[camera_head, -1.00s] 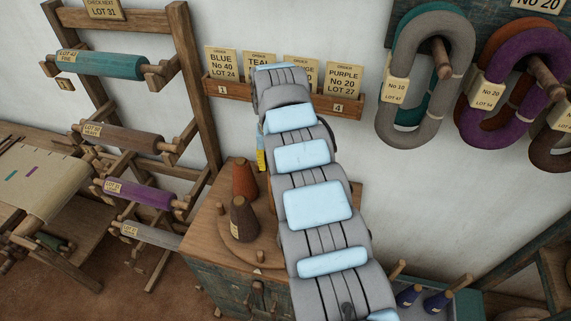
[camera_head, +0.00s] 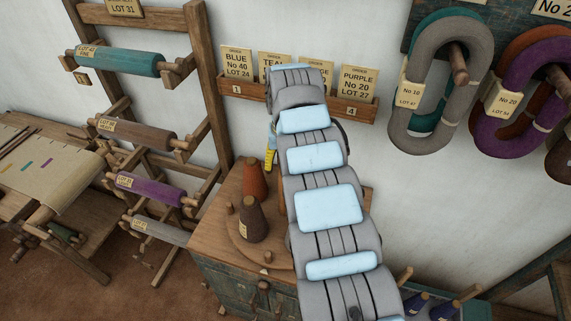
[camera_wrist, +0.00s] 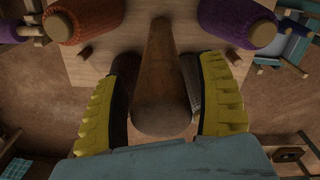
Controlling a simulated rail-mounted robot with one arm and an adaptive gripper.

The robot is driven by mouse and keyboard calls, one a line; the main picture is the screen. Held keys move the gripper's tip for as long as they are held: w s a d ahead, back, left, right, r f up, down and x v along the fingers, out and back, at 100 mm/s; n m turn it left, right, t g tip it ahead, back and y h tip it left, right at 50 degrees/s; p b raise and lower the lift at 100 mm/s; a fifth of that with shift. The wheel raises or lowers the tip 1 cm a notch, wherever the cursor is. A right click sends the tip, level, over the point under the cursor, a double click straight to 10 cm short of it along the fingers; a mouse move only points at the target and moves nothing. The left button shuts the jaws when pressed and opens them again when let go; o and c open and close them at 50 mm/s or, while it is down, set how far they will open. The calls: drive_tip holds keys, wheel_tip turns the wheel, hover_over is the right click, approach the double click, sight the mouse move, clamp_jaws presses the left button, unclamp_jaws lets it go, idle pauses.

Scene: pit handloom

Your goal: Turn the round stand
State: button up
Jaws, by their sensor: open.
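The round stand (camera_head: 235,237) is a wooden disc on a small cabinet. An orange cone (camera_head: 254,180) and a dark brown cone (camera_head: 252,220) stand on it, with a short peg (camera_head: 229,208) at its edge. My arm hides its right part. In the wrist view my gripper (camera_wrist: 166,70) is open, its yellow-padded fingers on either side of a brown wooden post (camera_wrist: 160,85). I cannot tell whether they touch it. An orange cone (camera_wrist: 85,20) and a purple cone (camera_wrist: 240,22) flank the post. In the head view one yellow finger (camera_head: 270,158) shows behind the orange cone.
A wall rack (camera_head: 255,94) with order cards is behind my arm. A wooden frame (camera_head: 210,80) with yarn rollers stands left. Yarn hanks (camera_head: 440,80) hang on pegs at right. A crate with blue spools (camera_head: 440,303) is at lower right.

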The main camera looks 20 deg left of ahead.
wheel_tip(320, 180, up, 7)
drive_tip(key=shift+r, duration=0.15)
idle(0.4)
